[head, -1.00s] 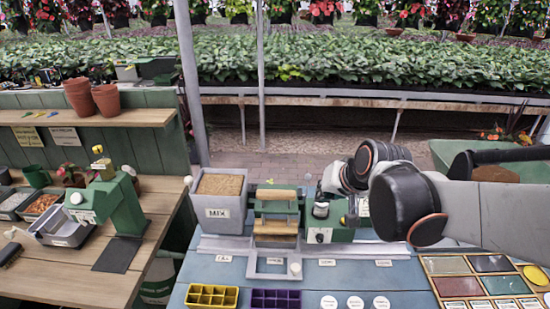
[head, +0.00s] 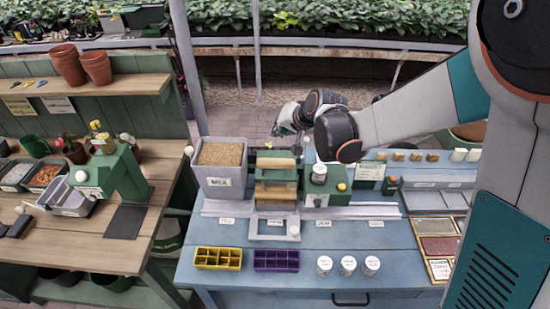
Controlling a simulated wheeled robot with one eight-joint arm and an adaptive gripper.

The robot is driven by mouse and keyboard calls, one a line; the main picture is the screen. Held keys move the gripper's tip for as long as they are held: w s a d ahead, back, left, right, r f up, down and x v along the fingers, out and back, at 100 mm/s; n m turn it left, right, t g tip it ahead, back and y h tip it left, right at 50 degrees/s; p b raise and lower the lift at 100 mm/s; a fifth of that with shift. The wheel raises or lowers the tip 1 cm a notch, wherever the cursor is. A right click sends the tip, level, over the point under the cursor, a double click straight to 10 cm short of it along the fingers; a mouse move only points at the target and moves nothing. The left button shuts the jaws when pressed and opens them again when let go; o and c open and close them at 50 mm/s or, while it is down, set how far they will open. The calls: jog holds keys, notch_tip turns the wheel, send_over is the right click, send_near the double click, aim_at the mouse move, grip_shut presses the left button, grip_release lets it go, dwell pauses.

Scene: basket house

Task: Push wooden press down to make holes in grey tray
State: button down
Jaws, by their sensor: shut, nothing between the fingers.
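The wooden press (head: 276,187) stands on the blue bench, with tan wooden bars across a green frame. A grey, open, tray-like frame (head: 255,236) lies in front of its foot, with a small light knob at its right; I cannot see any holes. My gripper (head: 277,130) is beyond and above the press, slightly to its right in the picture, and apart from it. It is shut and empty, partly hidden by my wrist.
A grey MIX bin (head: 222,181) stands left of the press, and a green machine (head: 322,190) stands right. Yellow (head: 218,268) and purple (head: 276,270) cell trays and several white-lidded jars (head: 347,267) line the front. A wooden bench (head: 80,250) stands left.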

jog(key=shift+f, duration=0.15)
jog(key=b, duration=0.6)
send_over(278, 160)
notch_tip(278, 160, down, 8)
jog(key=shift+s+f, duration=0.1)
jog(key=shift+f, duration=0.2)
jog(key=shift+d, duration=0.1)
dwell(1.0)
jog(key=shift+f+b, duration=0.4)
jog(key=shift+b, duration=0.2)
jog(key=shift+f+b, duration=1.6)
jog(key=shift+f, duration=0.2)
dwell(1.6)
dwell(0.3)
jog(key=shift+r+p, duration=1.45)
jog(key=shift+r, duration=0.85)
